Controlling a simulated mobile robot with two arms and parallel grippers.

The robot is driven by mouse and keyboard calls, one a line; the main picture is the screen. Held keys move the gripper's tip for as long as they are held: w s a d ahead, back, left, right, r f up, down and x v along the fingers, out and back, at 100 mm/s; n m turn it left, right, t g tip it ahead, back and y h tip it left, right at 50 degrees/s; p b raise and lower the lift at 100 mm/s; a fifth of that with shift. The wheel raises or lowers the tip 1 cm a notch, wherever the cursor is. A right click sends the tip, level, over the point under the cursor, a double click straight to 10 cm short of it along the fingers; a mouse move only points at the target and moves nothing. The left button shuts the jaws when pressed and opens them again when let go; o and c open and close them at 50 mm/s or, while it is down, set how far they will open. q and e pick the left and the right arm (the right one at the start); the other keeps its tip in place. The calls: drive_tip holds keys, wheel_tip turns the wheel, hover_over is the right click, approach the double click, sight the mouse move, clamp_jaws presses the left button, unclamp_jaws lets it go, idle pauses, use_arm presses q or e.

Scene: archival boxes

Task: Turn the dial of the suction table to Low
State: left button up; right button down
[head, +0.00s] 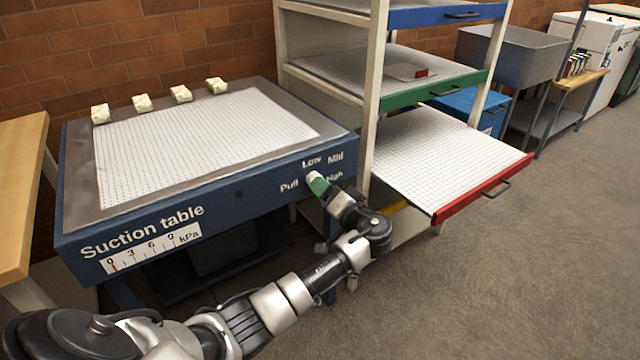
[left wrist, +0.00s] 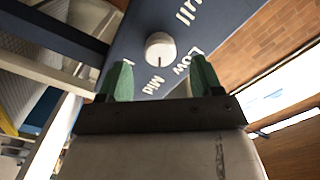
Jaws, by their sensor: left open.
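The suction table (head: 150,222) is a blue bench with a perforated white top, standing at the left in the head view. Its white round dial (head: 309,176) is on the front panel at the right end, among the labels Low, Mid, High and one I cannot read surely. In the left wrist view the dial (left wrist: 160,46) has a dark mark pointing roughly toward Mid. My left gripper (head: 319,185) is open in front of the dial, its green fingertips (left wrist: 160,72) spread and the dial beyond them. Touch cannot be told. My right gripper is not in view.
Several small cream blocks (head: 181,94) stand along the table's back edge. A shelf rack at the right has a red-fronted tray (head: 450,165) pulled out near my arm. A kPa gauge (head: 150,252) is on the panel. The floor (head: 500,270) at the right is clear.

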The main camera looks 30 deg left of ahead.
use_arm(q)
drive_tip(key=shift+x, duration=2)
drive_tip(key=c, duration=0.9)
drive_tip(key=shift+c, duration=0.2)
